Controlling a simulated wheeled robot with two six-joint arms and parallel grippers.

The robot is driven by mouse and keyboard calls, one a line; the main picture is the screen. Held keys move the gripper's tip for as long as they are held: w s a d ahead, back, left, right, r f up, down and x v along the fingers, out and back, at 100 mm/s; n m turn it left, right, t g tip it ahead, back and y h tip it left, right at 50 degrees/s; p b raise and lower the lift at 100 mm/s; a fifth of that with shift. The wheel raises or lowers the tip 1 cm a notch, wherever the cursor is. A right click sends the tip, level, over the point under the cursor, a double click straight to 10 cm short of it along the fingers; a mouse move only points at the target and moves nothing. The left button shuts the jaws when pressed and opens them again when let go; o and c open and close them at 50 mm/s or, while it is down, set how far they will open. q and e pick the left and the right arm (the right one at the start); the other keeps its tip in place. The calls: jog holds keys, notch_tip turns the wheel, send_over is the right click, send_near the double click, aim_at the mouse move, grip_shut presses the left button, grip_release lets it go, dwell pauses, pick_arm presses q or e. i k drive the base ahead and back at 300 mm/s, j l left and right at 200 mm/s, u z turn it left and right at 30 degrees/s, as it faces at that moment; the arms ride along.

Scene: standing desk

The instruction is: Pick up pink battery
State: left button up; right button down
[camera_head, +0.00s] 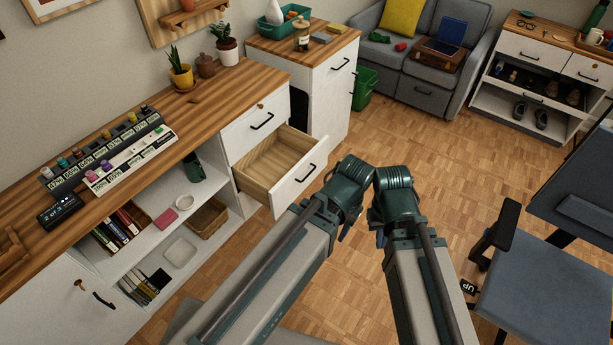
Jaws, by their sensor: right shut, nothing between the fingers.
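A small pink-magenta battery (107,165) stands in the white charger (130,160) on the wooden-topped cabinet at the left. My left gripper (345,234) is only a small dark piece below the left arm. Its fingers are too hidden to tell their state. Neither gripper touches the charger.
A dark charger (100,150) with several coloured batteries stands behind the white one. A small dark display (60,211) lies to its left. An open, empty drawer (275,165) juts out between my arms and the cabinet. An office chair (545,285) stands at the right.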

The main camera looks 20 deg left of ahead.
aim_at(90, 174)
jog(key=u, duration=2.15)
